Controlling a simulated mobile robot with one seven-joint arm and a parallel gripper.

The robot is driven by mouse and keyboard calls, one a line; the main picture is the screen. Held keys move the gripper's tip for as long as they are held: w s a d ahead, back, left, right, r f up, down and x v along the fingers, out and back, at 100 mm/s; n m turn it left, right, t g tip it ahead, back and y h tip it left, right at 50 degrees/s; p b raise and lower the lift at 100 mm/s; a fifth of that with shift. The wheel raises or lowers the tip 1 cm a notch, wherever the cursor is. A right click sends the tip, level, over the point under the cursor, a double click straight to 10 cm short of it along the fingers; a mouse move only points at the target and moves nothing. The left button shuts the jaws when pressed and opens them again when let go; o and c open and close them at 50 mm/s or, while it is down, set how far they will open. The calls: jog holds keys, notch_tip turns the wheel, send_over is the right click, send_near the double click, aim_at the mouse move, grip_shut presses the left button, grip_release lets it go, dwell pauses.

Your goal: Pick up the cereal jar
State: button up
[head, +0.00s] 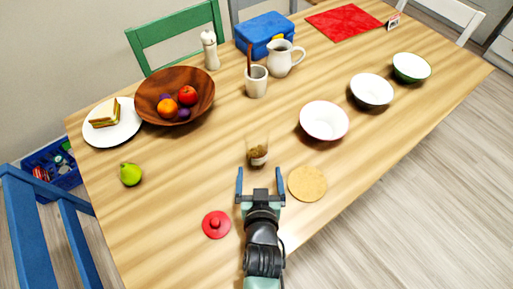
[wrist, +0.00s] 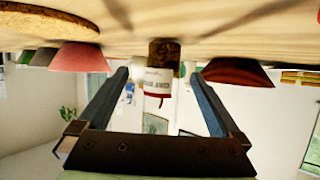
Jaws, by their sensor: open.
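The cereal jar (head: 257,153) is a small clear jar with brown contents and a pale label. It stands on the wooden table, just beyond my fingertips in the head view. In the wrist view, which is upside down, the jar (wrist: 160,52) shows in line with the gap between my fingers. My gripper (head: 260,174) is open and empty, low over the table, with a blue finger to each side. Both fingers of my gripper (wrist: 160,76) also show in the wrist view. I cannot tell whether the jar's near side is between the fingertips.
A round cork mat (head: 307,184) lies close right of my gripper, and a red knobbed lid (head: 216,224) lies to the left. A pink-white bowl (head: 324,120) is right of the jar. A beige cup (head: 256,86) and wooden fruit bowl (head: 205,88) stand farther back.

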aim_at(257, 162)
jog(key=shift+a+r+x, duration=0.15)
jog(key=shift+x, duration=1.65)
jog(key=shift+a+r+x, duration=0.1)
jog(key=shift+r+x, duration=0.05)
jog(key=shift+x, duration=1.6)
jog(key=shift+w, duration=0.15)
grip_shut()
jog(key=shift+r, duration=0.1)
